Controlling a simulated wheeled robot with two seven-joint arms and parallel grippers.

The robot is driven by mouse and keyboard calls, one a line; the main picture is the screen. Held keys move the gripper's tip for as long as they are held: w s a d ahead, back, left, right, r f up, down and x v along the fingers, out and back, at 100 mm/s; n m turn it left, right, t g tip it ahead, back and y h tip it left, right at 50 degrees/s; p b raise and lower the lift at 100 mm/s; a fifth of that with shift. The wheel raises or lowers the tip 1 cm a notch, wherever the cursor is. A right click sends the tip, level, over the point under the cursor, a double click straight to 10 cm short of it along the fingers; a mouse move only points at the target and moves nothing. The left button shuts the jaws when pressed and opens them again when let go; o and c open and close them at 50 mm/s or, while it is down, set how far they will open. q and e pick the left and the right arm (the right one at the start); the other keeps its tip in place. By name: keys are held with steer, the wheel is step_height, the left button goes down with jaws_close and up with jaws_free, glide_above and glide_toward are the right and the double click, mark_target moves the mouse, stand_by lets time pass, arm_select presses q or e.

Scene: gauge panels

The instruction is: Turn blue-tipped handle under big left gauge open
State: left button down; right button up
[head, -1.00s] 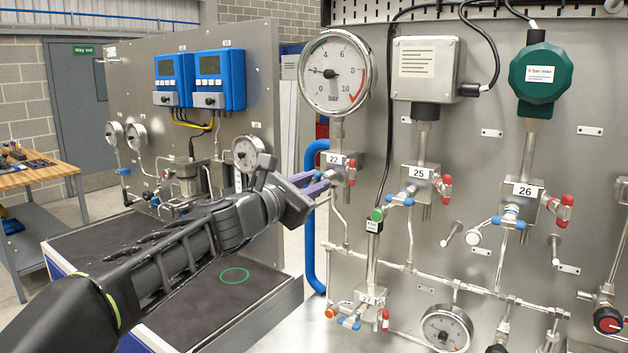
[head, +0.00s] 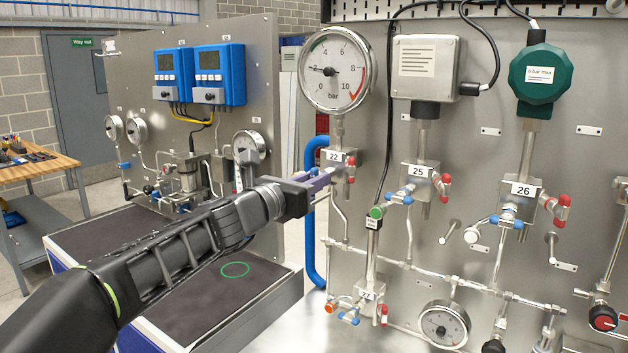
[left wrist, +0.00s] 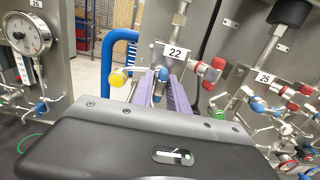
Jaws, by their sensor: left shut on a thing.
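The big left gauge (head: 335,69) is round and white, reading about 2 bar. Below it is the metal valve block (head: 335,157) labelled 22. My left gripper (head: 324,179) is at this block, its purple fingers reaching in from the left. In the left wrist view the blue-tipped handle (left wrist: 162,74) sits between the purple fingers (left wrist: 165,92), below the 22 label. The gripper is shut on it; the fingers hide the handle's lower part. My right gripper is not in view.
A red-tipped handle (left wrist: 211,70) is close right of the fingers, and a yellow knob (left wrist: 119,76) close left. A blue pipe (head: 309,215) runs down the panel edge. Block 25 (head: 418,172) and block 26 (head: 523,189) have similar handles to the right.

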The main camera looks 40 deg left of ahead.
arm_select(q)
steer(key=shift+f, duration=0.1)
steer(key=c, duration=1.5)
jaws_free()
steer(key=shift+s+d, duration=0.1)
steer(key=shift+s, duration=3.8)
